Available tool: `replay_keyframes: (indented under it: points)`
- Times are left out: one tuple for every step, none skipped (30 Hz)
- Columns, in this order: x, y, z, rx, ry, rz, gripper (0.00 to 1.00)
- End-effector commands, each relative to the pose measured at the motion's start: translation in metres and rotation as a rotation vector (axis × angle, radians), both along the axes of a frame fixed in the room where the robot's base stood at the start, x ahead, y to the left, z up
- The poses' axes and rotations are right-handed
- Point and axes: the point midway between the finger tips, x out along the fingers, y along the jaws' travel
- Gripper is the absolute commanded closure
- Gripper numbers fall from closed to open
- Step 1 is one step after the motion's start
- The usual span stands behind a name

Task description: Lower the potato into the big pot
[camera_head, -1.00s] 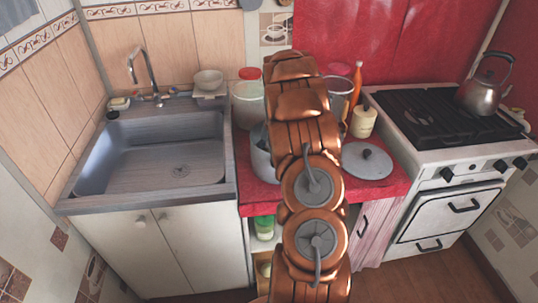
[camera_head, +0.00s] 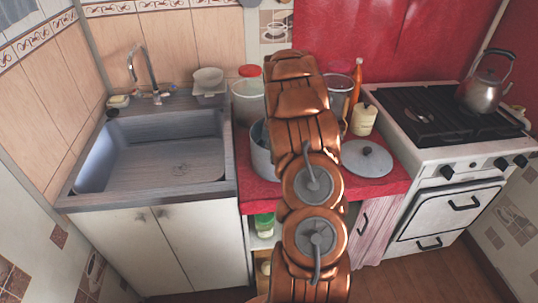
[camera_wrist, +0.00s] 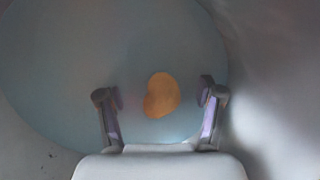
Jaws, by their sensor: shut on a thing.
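The big pot (camera_head: 262,162) is a grey metal pot on the red counter, partly hidden behind my arm in the head view. Its pale inner wall (camera_wrist: 275,65) and round bluish bottom fill the wrist view. The potato (camera_wrist: 161,96) is a small orange-yellow lump between my two fingers, seen against the pot's bottom. The head view hides the gripper behind my arm.
A lid (camera_head: 368,159) lies on the red counter (camera_head: 379,188) right of my arm. A red-lidded jar (camera_head: 248,102) stands behind the pot. The sink (camera_head: 150,150) is on the left, the stove (camera_head: 430,118) with a kettle (camera_head: 481,95) on the right.

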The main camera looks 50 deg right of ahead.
Motion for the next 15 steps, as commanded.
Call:
replay_keyframes:
  points:
    - [0.0001, -0.0001, 0.0002, 0.000, 0.000, 0.000, 0.74]
    - [0.0001, -0.0001, 0.0003, -0.001, -0.001, 0.000, 0.32]
    - [0.0001, -0.0002, 0.0003, -0.001, -0.001, 0.000, 0.28]
    - [0.0001, -0.0001, 0.0002, -0.001, -0.001, 0.000, 0.25]
    - [0.0001, -0.0001, 0.0002, -0.001, -0.001, 0.000, 0.22]
    - [0.0001, -0.0001, 0.0002, -0.001, -0.001, 0.000, 0.18]
    - [0.0001, -0.0001, 0.0002, -0.001, -0.001, 0.000, 0.15]
    - [0.0001, -0.0001, 0.0002, -0.001, -0.001, 0.000, 0.12]
    - [0.0001, -0.0001, 0.0002, -0.001, -0.001, 0.000, 0.07]
    - [0.0001, -0.0001, 0.0002, -0.001, -0.001, 0.000, 0.04]
    - [0.0001, -0.0001, 0.0002, -0.001, -0.001, 0.000, 0.04]
    - [0.0002, -0.0001, 0.0003, -0.001, -0.001, 0.000, 0.04]
    - [0.0003, -0.0001, 0.0003, -0.001, -0.001, 0.000, 0.04]
    - [0.0003, 0.0000, 0.0003, -0.001, -0.001, 0.000, 0.04]
    - [0.0004, 0.0000, 0.0003, -0.001, -0.001, 0.000, 0.04]
